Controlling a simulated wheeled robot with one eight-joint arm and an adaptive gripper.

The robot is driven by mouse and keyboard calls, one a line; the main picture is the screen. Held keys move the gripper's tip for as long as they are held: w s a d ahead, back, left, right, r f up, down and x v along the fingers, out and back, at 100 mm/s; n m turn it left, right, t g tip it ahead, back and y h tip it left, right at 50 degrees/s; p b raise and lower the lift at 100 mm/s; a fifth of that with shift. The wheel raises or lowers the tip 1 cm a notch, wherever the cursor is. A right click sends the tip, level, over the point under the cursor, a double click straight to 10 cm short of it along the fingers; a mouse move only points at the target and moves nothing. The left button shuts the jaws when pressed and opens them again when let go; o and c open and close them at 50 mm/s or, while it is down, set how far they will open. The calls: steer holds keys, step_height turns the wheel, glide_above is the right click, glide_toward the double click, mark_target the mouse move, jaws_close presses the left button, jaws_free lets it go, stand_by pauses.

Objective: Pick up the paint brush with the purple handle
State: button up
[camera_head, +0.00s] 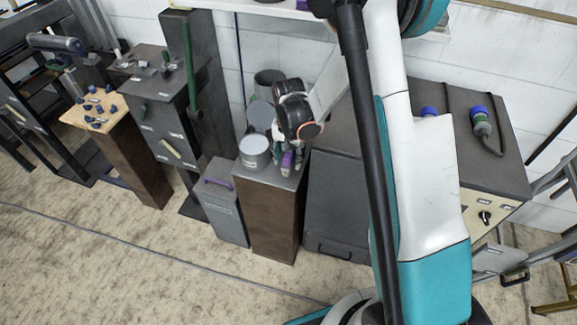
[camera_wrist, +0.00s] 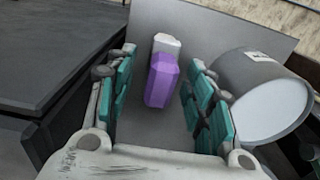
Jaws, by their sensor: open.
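The paint brush with the purple handle (camera_wrist: 161,80) shows in the wrist view between my two fingers, with a pale part at its far end. It also shows as a small purple shape in the head view (camera_head: 287,160). My gripper (camera_wrist: 160,98) is open, with one teal-padded finger on each side of the handle and a visible gap on both sides. In the head view my gripper (camera_head: 288,158) is low over the top of a brown-fronted pedestal (camera_head: 268,212). The brush's lower end is hard to make out.
A grey can (camera_head: 254,153) stands on the same pedestal, close beside my gripper; in the wrist view the can (camera_wrist: 262,98) is just right of the right finger. A dark cabinet (camera_head: 337,205) stands right of the pedestal. A grey box with a purple handle (camera_head: 221,205) stands left.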

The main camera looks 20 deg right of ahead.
steer(key=shift+f, duration=0.55)
jaws_close()
steer(key=shift+r, duration=0.2)
step_height(320, 180, up, 20)
steer(key=p, duration=0.6)
steer(key=shift+p, duration=0.35)
steer(key=shift+f, duration=0.15)
